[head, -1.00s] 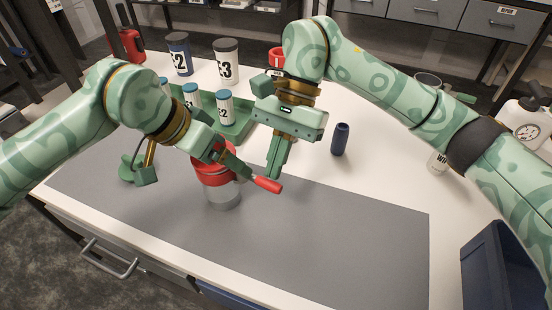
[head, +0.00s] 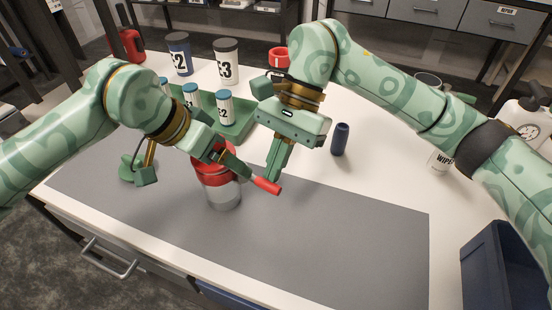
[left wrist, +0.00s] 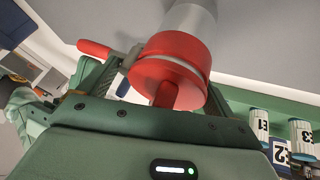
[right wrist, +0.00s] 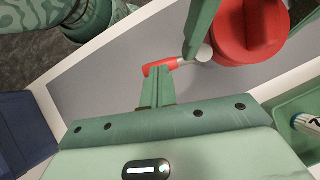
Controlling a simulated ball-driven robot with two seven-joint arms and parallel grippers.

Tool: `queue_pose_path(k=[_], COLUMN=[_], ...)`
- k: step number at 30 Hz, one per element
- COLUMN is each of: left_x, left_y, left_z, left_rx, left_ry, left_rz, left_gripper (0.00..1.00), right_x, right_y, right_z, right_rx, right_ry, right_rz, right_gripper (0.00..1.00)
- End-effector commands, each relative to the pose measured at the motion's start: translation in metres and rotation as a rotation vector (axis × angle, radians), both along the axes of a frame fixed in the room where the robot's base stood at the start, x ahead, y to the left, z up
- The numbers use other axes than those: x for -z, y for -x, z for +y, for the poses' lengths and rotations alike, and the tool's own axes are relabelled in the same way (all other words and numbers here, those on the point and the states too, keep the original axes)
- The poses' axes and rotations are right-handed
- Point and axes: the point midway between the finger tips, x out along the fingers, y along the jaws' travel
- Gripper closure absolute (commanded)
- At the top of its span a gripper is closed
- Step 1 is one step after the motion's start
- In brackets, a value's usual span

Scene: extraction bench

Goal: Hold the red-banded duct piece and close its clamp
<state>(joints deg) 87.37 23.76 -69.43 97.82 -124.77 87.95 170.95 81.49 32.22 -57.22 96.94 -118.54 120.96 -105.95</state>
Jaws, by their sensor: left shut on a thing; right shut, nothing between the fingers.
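The red-banded duct piece (head: 222,194) stands on the grey mat, with a red band around a clear-grey body; it also shows in the left wrist view (left wrist: 180,55). My left gripper (head: 224,156) is shut on its red upper part. The clamp lever with its red handle (head: 266,186) sticks out to the right of the piece; the handle also shows in the right wrist view (right wrist: 160,66). My right gripper (head: 273,175) is shut and empty, its tips close beside the handle. I cannot tell whether they touch it.
A green rack (head: 240,131) with several labelled small jars stands behind. A dark blue cylinder (head: 340,139) stands to the right of my right gripper. A blue bin (head: 492,262) is at the right edge. The front and right of the grey mat (head: 340,240) are clear.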

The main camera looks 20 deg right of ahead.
Motion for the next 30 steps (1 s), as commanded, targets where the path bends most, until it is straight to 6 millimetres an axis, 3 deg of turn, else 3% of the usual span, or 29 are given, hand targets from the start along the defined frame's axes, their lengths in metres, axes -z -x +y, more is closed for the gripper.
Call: queue_pose_path(k=[8,24,30], left_x=[0.004,0.004,0.004], left_y=[0.0,-0.001,-0.001], left_z=[0.0,0.0,0.0], left_rx=[-0.005,-0.005,-0.006], left_ry=[-0.002,-0.002,-0.001], left_rz=[0.008,0.003,0.003], left_gripper=[0.39,0.4,0.4], right_x=[0.002,0.002,0.002], right_y=[0.009,0.029,0.033], right_z=[0.005,0.029,0.041], right_rx=[0.123,0.614,0.653], right_ry=[-0.002,-0.003,-0.004], right_rz=[0.004,0.003,0.007], right_gripper=[1.0,1.0,1.0])
